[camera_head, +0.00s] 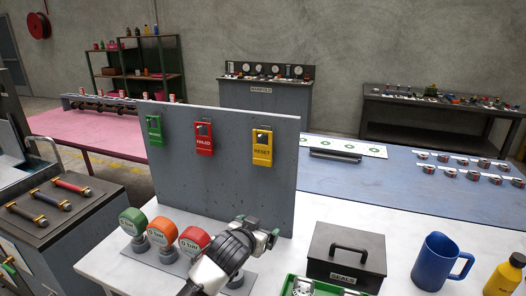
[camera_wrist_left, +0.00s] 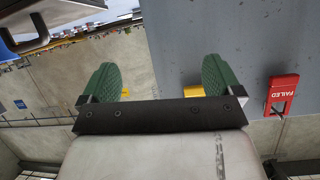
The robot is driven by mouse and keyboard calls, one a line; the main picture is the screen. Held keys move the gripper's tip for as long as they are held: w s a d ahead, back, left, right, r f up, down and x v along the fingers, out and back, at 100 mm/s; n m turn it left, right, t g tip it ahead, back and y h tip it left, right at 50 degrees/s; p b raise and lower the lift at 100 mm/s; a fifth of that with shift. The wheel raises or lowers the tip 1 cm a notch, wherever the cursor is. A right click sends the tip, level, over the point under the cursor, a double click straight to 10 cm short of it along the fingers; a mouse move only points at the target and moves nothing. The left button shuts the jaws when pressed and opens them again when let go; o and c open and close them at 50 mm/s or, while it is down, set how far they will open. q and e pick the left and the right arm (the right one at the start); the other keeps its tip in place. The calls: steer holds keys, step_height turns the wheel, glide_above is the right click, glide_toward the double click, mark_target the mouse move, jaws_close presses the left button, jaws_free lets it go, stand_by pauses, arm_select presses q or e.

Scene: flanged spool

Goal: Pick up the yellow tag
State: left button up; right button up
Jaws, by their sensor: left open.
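The yellow tag (camera_head: 262,148), marked RESET, hangs on the right part of an upright grey panel (camera_head: 222,170). In the left wrist view the yellow tag (camera_wrist_left: 193,91) is mostly hidden behind a finger and the gripper body. My left gripper (camera_head: 260,231) is in front of the panel, below the yellow tag and apart from it. Its green-padded fingers are spread with nothing between them, as the left wrist view shows (camera_wrist_left: 160,80). My right gripper is not in view.
A red tag (camera_head: 203,139) and a green tag (camera_head: 154,130) hang left of the yellow one. Round gauges (camera_head: 193,241) stand below the panel, left of my gripper. A dark SEALS box (camera_head: 345,255) and a blue mug (camera_head: 436,262) stand to the right.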

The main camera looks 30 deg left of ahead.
arm_select(q)
steer(key=w+a+r+n+t+y, duration=0.1)
steer(key=w+a+r+t, duration=0.15)
steer(key=r, duration=0.65)
steer(key=w+a+r+n+t+y, duration=0.1)
steer(key=w+a+r+t, duration=0.2)
steer(key=r, duration=0.5)
steer(key=g+p, duration=0.1)
steer(key=p, duration=0.1)
glide_toward(266, 136)
steer(key=w, duration=0.1)
steer(key=shift+w+a+r, duration=0.25)
steer(key=shift+w+a, duration=0.1)
steer(key=shift+a, duration=0.1)
steer(key=p+x, duration=0.2)
steer(key=x, duration=0.2)
steer(key=shift+w+d+p, duration=0.15)
steer(key=shift+p, duration=0.25)
steer(key=shift+w+f+h, duration=0.2)
steer(key=shift+w+h, duration=0.1)
steer(key=shift+w, duration=0.2)
steer(key=shift+s, duration=0.1)
steer(key=c, duration=1)
